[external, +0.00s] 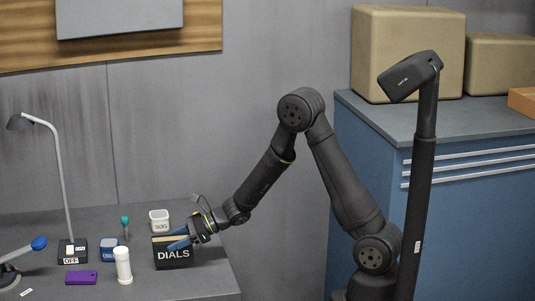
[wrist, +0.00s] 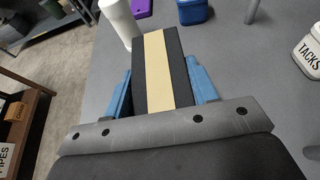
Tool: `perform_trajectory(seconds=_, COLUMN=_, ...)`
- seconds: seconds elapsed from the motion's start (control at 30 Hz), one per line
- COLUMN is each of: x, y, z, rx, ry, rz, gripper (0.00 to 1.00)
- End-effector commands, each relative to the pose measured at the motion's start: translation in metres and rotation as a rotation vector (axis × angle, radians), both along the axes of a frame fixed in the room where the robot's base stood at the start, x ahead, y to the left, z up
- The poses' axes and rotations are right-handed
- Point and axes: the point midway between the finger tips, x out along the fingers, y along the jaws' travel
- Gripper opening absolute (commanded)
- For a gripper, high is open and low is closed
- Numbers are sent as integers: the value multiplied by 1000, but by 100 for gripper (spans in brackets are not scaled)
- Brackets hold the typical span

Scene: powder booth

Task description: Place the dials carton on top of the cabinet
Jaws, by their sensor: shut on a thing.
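The dials carton (external: 174,257) is a black box with a white DIALS label, near the right edge of the grey table. It appears to be at table level; I cannot tell whether it is clear of the surface. My gripper (external: 180,240) reaches it from the right, its blue fingers shut on the carton. In the wrist view the carton (wrist: 162,70), with a tan strip along its top, lies between both blue fingers. The cabinet (external: 360,160) is blue with a dark grey top and stands at the right, behind my arm.
Two tan boxes (external: 408,55) and an orange tray (external: 522,101) occupy the cabinet's back and right; its front-left top is bare. Near the carton are a TACKS tub (external: 159,219), a blue tub (external: 110,250), a white bottle (external: 123,266), a purple box (external: 81,278) and a lamp (external: 63,190).

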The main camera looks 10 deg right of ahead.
Motion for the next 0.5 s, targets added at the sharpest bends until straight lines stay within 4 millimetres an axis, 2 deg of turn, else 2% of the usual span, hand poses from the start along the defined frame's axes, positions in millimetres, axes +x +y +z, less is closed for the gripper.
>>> perform_trajectory(seconds=0.17, x=2, y=-2, z=30, rx=5, ry=-6, rz=-2, gripper=16)
perform_trajectory(seconds=0.3, x=19, y=-34, z=49, rx=5, ry=-6, rz=-6, gripper=16)
perform_trajectory(seconds=0.5, x=37, y=-73, z=73, rx=3, ry=-5, rz=-5, gripper=16)
